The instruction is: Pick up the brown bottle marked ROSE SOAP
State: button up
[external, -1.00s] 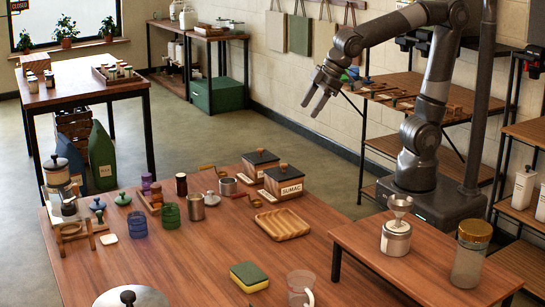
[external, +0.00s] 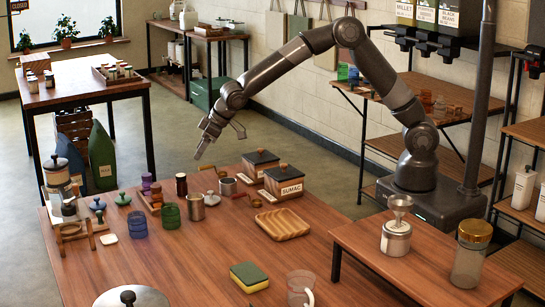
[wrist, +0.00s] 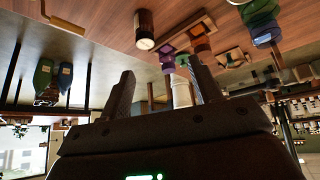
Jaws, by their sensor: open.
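A dark brown bottle (external: 181,184) stands upright on the wooden table, just right of a small wooden rack (external: 152,204) with purple items. It also shows in the wrist view as a brown cylinder with a pale end (wrist: 144,30), in an upside-down picture. No ROSE SOAP lettering can be read on it. A smaller reddish-brown item (wrist: 200,45) shows by the rack in the wrist view. My gripper (external: 220,147) is open and empty, above and beyond the table's back edge, up and right of the bottle. Its two fingers (wrist: 160,70) are spread apart, touching nothing.
A SUMAC box (external: 284,182) and another lidded box (external: 261,163) stand to the right.

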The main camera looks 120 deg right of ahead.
send_near(181, 175)
jog(key=f, duration=0.2)
jog(key=shift+m, duration=0.4)
jog(key=shift+w+d+r+x, duration=0.1)
jog(key=shift+x, duration=1.65)
jog(key=shift+w+d+r+x, duration=0.1)
jog(key=shift+d+x, duration=0.05)
jog(key=shift+x, duration=1.6)
jog(key=shift+w+d+r+x, duration=0.1)
jog(key=shift+x, duration=1.65)
jog(key=shift+c, duration=0.2)
jog(key=c, duration=1.1)
